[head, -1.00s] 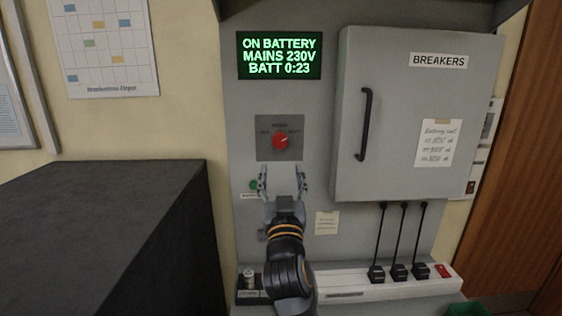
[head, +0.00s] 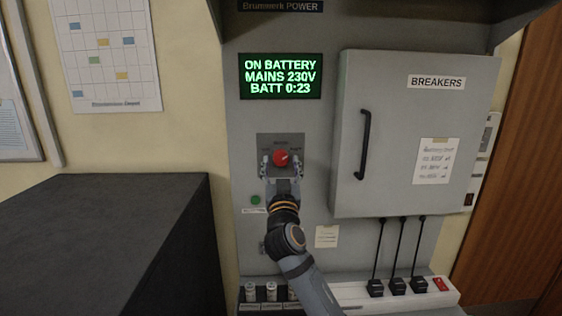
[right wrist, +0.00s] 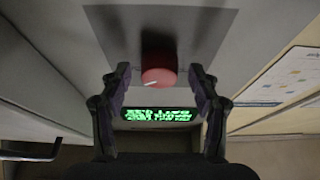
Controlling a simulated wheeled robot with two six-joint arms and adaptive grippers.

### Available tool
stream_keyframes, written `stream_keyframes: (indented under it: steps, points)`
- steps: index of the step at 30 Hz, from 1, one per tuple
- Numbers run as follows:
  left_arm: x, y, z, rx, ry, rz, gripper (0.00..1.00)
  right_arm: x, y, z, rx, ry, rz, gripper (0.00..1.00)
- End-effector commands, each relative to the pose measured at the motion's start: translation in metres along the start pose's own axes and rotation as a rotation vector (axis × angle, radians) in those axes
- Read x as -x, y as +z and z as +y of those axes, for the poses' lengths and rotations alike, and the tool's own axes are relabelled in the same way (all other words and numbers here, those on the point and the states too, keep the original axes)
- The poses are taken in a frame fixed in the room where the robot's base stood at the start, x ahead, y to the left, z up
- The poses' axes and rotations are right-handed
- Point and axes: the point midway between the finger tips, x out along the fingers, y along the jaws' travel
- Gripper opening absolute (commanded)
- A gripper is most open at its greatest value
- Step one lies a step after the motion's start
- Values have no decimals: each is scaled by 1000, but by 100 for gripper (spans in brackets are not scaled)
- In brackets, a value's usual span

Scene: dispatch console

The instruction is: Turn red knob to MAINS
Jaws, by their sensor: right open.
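The red knob (head: 281,157) sits on a dark grey square plate (head: 268,140) on the grey panel, and its white mark points right and slightly up. The small lettering around it is too blurred to read. My right gripper (head: 281,166) is open, with one finger on each side of the knob. In the right wrist view the knob (right wrist: 158,77) lies between the fingertips (right wrist: 160,78), with a gap on both sides. The green-lettered display (head: 280,76) above reads ON BATTERY, MAINS 230V, BATT 0:23. My left gripper is not in view.
A grey breaker cabinet (head: 400,120) with a black handle (head: 363,145) stands out right of the knob. A green button (head: 255,200) is below left. Black plugs (head: 397,286) with cables and a red switch (head: 440,284) are low right. A dark box (head: 100,240) fills the left.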

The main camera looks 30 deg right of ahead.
Motion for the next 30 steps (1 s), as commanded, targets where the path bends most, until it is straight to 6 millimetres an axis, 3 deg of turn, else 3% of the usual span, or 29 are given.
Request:
stream_keyframes:
  steps: [5, 17, 30]
  points:
    - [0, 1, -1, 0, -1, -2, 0, 0, 0, 0, 0, 0, 0, 62]
    - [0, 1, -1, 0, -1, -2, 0, 0, 0, 0, 0, -1, 0, 9]
    - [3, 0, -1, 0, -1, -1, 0, 0, -1, 1, 104, -43, 1, 8]
